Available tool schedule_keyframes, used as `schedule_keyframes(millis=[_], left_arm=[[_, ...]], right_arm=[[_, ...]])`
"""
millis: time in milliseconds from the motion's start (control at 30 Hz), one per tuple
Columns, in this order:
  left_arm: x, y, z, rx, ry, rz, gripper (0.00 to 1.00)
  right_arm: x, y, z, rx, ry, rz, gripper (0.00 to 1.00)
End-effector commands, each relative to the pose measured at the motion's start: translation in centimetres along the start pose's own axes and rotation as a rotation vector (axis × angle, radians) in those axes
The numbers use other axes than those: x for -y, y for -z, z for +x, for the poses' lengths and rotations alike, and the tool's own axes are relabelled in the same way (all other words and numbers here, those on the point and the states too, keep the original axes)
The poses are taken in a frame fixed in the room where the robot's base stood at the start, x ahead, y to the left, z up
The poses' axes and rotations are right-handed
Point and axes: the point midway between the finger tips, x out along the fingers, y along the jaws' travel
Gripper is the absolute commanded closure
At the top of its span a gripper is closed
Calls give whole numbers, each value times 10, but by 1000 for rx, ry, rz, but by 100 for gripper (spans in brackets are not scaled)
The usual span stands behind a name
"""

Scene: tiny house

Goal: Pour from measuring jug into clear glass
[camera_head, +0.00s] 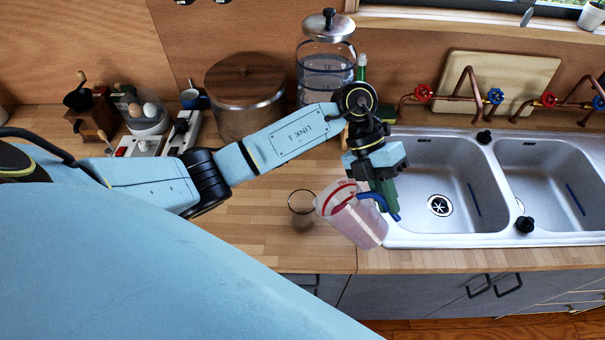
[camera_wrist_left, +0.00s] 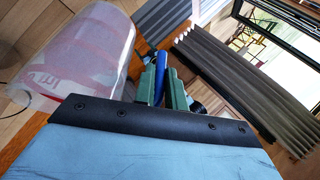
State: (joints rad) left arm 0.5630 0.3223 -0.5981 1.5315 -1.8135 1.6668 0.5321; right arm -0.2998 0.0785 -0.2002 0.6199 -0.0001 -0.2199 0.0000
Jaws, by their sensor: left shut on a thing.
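The measuring jug (camera_head: 354,215) is translucent with red markings and a blue handle. My left gripper (camera_head: 383,196) is shut on its handle and holds it tilted, mouth towards the left, near the counter's front edge by the sink. In the left wrist view the jug (camera_wrist_left: 88,52) fills the upper left, and the green fingers of my left gripper (camera_wrist_left: 163,85) close around the blue handle. The clear glass (camera_head: 301,203) stands on the wooden counter just left of the jug's rim. I cannot tell whether liquid is flowing. My right gripper is not in view.
A double steel sink (camera_head: 439,188) lies right of the jug, with red and blue taps behind. A wooden-lidded pot (camera_head: 246,98) and a glass dispenser (camera_head: 325,68) stand at the back. An egg holder (camera_head: 146,117) is at the left. The counter around the glass is clear.

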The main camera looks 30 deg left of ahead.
Motion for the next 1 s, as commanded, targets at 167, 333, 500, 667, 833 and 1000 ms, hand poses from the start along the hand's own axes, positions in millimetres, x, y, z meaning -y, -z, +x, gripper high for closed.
schedule_keyframes(millis=[167,333,500,667,833,1000], left_arm=[[2,4,-10,12,58,25,100],[2,7,-16,21,92,40,100],[3,8,-20,26,115,51,100],[3,10,-23,29,133,59,100],[4,11,-27,35,154,69,100],[4,12,-30,40,176,79,100]], right_arm=[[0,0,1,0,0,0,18],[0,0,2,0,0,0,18],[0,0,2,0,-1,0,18],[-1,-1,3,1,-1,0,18],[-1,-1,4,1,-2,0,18],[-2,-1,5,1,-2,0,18]])
